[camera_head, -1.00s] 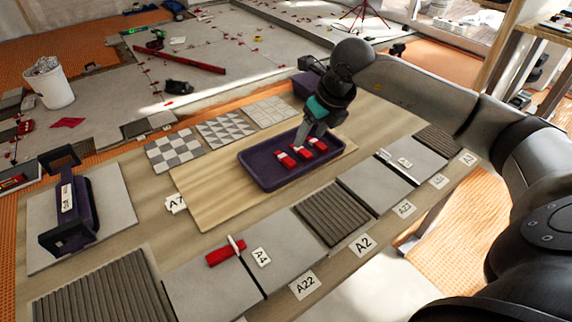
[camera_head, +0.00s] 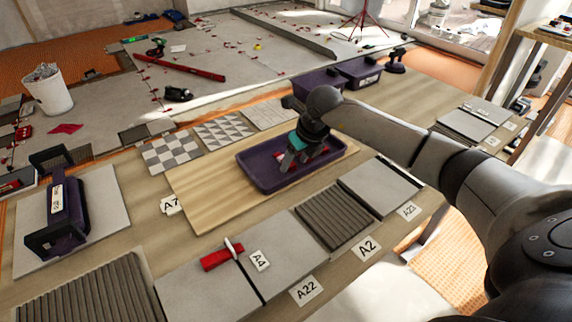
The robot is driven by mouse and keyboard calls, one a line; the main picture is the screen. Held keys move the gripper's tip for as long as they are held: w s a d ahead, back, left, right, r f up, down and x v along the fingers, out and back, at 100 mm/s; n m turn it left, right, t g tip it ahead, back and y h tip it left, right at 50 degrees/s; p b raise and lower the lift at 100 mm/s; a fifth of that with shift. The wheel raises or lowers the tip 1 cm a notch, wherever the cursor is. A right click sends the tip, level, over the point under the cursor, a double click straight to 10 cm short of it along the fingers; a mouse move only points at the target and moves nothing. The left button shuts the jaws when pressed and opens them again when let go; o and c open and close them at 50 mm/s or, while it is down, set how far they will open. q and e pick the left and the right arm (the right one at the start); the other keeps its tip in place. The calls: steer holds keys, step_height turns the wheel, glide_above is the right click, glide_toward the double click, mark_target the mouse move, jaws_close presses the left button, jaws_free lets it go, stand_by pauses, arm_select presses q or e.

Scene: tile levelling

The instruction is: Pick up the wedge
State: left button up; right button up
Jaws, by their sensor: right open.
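A purple tray (camera_head: 250,178) on a wooden board holds red wedges (camera_head: 277,157), mostly hidden behind my right gripper. My right gripper (camera_head: 289,165) is open and points down into the tray, its fingers among the wedges. I cannot tell whether it touches one. Another red wedge (camera_head: 216,259) lies on the grey tiles near the front, beside a white clip (camera_head: 233,246) at the joint by label A4. My left gripper is not in view.
A purple suction lifter (camera_head: 66,212) sits on a tile at the left. Patterned tiles (camera_head: 172,152) lie behind the board. Purple bins (camera_head: 358,72) stand at the back. Ribbed tiles (camera_head: 335,217) and plain tiles line the front. The board's left part is clear.

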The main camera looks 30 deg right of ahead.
steer(key=shift+w+f, duration=0.25)
steer(key=shift+f, duration=0.3)
jaws_close()
stand_by(0.4)
